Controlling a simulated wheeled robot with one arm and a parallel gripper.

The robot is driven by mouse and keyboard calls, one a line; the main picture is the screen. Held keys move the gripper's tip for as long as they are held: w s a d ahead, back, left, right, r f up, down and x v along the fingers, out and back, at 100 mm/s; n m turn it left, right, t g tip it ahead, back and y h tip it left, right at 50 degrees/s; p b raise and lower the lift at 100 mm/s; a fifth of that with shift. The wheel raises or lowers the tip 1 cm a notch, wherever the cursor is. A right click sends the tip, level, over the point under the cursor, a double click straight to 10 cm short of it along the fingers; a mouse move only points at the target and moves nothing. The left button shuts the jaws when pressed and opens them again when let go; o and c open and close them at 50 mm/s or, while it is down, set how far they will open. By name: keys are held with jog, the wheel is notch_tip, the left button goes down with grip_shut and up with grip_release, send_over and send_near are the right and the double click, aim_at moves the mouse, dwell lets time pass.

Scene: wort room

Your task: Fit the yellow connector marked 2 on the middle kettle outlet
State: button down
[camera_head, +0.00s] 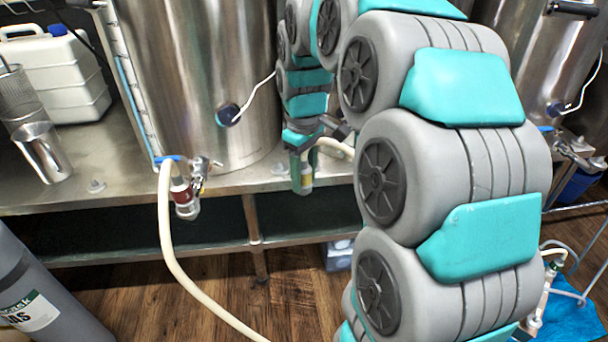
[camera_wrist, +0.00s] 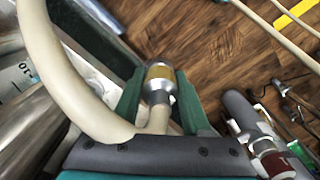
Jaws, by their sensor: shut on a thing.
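My gripper (camera_head: 303,172) is shut on the yellow-banded connector (camera_head: 307,178), held near the front edge of the steel bench. In the wrist view the connector's yellow band and metal collar (camera_wrist: 159,77) show between my two green fingers (camera_wrist: 160,105). A cream hose (camera_wrist: 62,70) runs from it and loops to the left. No number can be read on it. A steel kettle (camera_head: 195,80) stands left of my gripper, and another kettle (camera_head: 530,65) stands at the right, with an outlet valve (camera_head: 572,150). My arm hides the space between them, so I cannot tell which is the middle one.
A red-banded connector (camera_head: 183,196) with a cream hose hangs at the left kettle's valve (camera_head: 203,172). A white jug (camera_head: 55,75) and a steel cup (camera_head: 42,152) stand on the bench (camera_head: 100,195) at the left. A grey cylinder (camera_head: 40,290) is at lower left. A blue cloth (camera_head: 572,318) lies at lower right.

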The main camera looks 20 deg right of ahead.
aim_at(303, 159)
jog(key=shift+r+p, duration=0.75)
jog(key=shift+r, duration=1.35)
jog(key=shift+f, duration=0.1)
